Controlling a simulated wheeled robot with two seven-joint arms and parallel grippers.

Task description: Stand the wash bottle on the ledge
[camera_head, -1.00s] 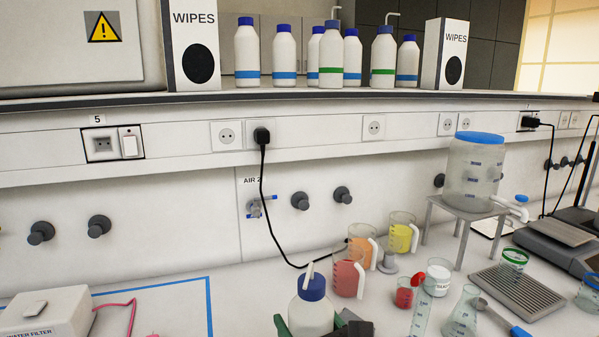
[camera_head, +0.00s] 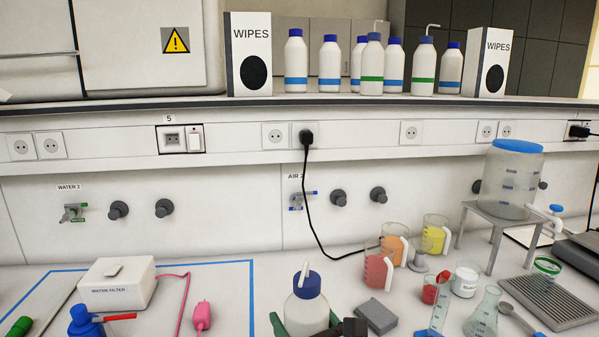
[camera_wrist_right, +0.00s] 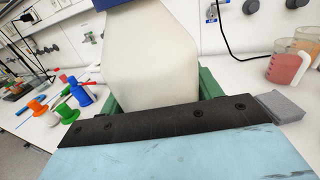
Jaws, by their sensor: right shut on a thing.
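The wash bottle (camera_head: 307,311) has a white body, a blue cap and a pale spout. It is upright at the bottom middle of the head view, in front of the bench wall and well below the ledge. My right gripper (camera_head: 308,326) is shut around its body, with green fingers at its sides. The bottle fills the upper middle of the right wrist view (camera_wrist_right: 150,55); its base is hidden. The ledge (camera_head: 215,107) runs across the top of the head view and holds several bottles with blue or green bands. My left gripper is not in view.
Two WIPES boxes (camera_head: 247,60) (camera_head: 486,62) flank the ledge bottles, with little room between several of them. Coloured beakers (camera_head: 376,270), a grey block (camera_head: 376,315) and a clear tank (camera_head: 510,180) on a stand are at right. A water filter (camera_head: 118,283) stands at left.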

